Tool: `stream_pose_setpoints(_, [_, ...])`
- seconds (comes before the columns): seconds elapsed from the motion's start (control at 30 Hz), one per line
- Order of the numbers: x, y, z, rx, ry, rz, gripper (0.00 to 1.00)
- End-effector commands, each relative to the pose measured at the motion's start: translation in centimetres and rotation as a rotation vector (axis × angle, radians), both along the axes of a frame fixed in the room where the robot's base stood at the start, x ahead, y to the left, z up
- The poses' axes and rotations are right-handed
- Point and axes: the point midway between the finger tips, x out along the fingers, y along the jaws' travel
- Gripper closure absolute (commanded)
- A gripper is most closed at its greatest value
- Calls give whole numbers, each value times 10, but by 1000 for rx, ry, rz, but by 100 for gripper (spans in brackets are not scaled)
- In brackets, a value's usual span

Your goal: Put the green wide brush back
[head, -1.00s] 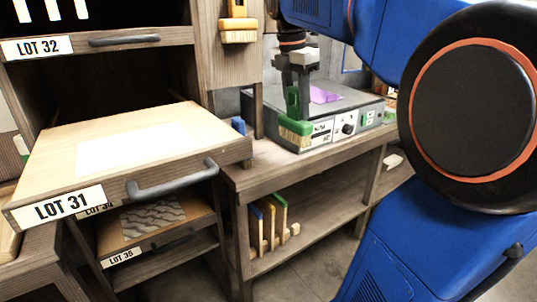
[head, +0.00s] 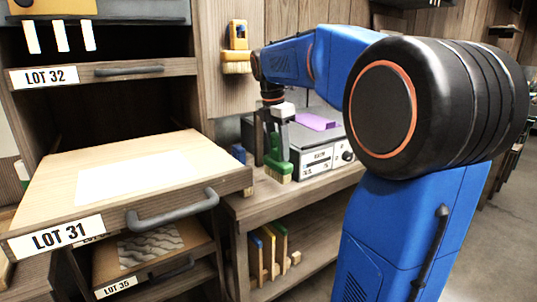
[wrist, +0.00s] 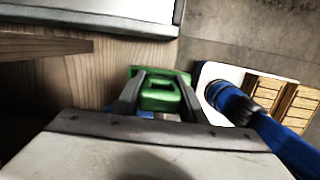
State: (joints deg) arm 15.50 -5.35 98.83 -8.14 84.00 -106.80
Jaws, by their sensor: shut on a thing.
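The green wide brush (head: 278,171) hangs upright from my gripper (head: 279,143), bristles down, in front of the grey box on the workbench in the head view. In the wrist view its green body (wrist: 160,92) sits between the two fingers of my gripper (wrist: 158,85), which are shut on it. The bristle tips are close above the bench top; I cannot tell whether they touch it. An orange-yellow wide brush (head: 237,62) hangs on the wooden panel (head: 232,95) to the left of my arm.
The LOT 31 drawer (head: 228,178) is pulled out at the left, with a white sheet (head: 128,172) on it. The grey box (head: 325,155) with a purple piece (head: 316,121) stands on the bench (head: 305,187). Several coloured upright pieces (head: 270,250) stand on the shelf below.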

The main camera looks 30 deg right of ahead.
Motion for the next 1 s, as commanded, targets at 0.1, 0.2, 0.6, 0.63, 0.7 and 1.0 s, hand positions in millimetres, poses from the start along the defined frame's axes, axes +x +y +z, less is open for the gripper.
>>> stream_pose_setpoints(0.1, [25, 1, -1, 0, 1, 0, 83])
stream_pose_setpoints(0.2, [41, 1, 0, 0, 1, 0, 83])
stream_pose_setpoints(0.6, [56, 2, -15, 1, 3, 0, 83])
stream_pose_setpoints(0.63, [56, 2, -19, 0, 2, 0, 83])
stream_pose_setpoints(0.7, [56, 2, -28, 1, 3, -1, 83])
stream_pose_setpoints(1.0, [57, 2, -35, 0, 0, -1, 83])
